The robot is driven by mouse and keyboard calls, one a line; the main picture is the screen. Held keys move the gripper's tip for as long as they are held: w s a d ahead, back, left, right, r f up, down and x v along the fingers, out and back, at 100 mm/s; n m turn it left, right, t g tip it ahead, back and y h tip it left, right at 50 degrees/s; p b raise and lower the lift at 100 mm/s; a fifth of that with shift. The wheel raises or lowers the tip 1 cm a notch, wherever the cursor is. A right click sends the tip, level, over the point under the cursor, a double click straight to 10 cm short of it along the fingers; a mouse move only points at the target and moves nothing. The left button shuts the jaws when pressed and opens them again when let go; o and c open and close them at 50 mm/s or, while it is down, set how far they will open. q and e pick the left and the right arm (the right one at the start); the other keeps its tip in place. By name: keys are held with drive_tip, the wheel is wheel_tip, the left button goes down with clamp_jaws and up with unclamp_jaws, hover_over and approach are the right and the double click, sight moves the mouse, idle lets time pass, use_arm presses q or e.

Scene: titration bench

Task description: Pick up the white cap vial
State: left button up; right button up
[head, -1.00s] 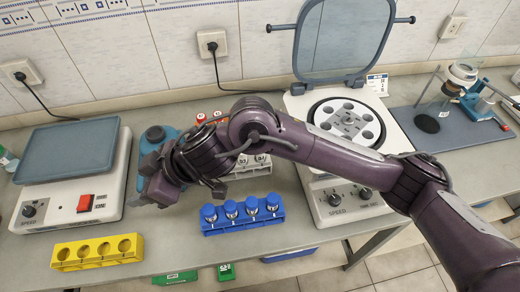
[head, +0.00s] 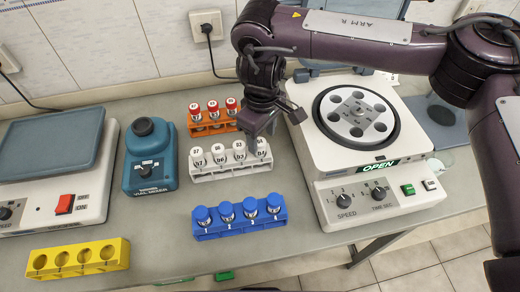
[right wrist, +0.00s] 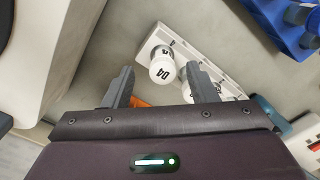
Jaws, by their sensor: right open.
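Several white cap vials stand in a white rack (head: 232,172) in the middle of the bench. The rightmost white cap vial (head: 259,146) is close to my right gripper (head: 270,122), which is above the rack's right end. In the right wrist view, my right gripper (right wrist: 160,84) is open and empty. A white cap vial (right wrist: 162,66) shows beyond and between its fingers, apart from them. Another white cap vial (right wrist: 193,84) is partly hidden by the right-hand finger. My left gripper is not in view.
An orange rack (head: 211,129) of red-capped vials stands behind, a blue rack (head: 240,229) of blue-capped vials in front. A blue vial mixer (head: 150,175) is left; an open centrifuge (head: 425,185) is close on the right. An empty yellow rack (head: 78,259) lies front left.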

sight(260, 142)
drive_tip(key=f+p, duration=0.1)
drive_tip(key=f, duration=0.3)
drive_tip(key=shift+a, duration=0.2)
drive_tip(key=c, duration=1.1)
